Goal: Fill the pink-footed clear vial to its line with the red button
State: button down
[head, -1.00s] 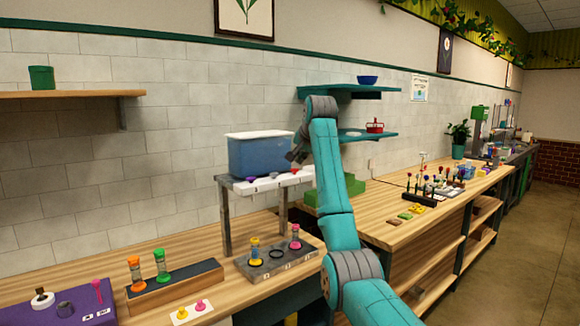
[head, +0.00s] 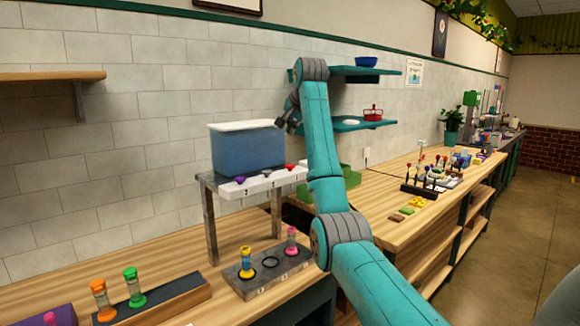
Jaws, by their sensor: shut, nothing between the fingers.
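The pink-footed clear vial (head: 291,242) stands upright at the right end of a grey tray (head: 255,289), in front of the dispenser stand. Its line and liquid level are too small to tell. The red button (head: 290,167) is the rightmost on the white front ledge of the stand (head: 208,222), under a blue tank (head: 247,152). My gripper (head: 284,126) is small and dark in this view. It hangs beside the tank's upper right edge, above the red button, apart from it. It is shut and holds nothing.
A yellow-footed vial (head: 246,263) stands at the tray's left, with an empty ring (head: 270,262) between the vials. Orange (head: 102,299) and green (head: 134,287) vials stand in a wooden rack (head: 165,302). Teal shelves (head: 345,125) are on the wall behind my arm.

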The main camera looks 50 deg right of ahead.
aim_at(291, 166)
jog(key=shift+f, duration=4.35)
jog(key=shift+f, duration=0.1)
jog(key=shift+f, duration=0.35)
jog(key=shift+f, duration=0.6)
jog(key=shift+r, duration=1.05)
jog(key=shift+r, duration=2.5)
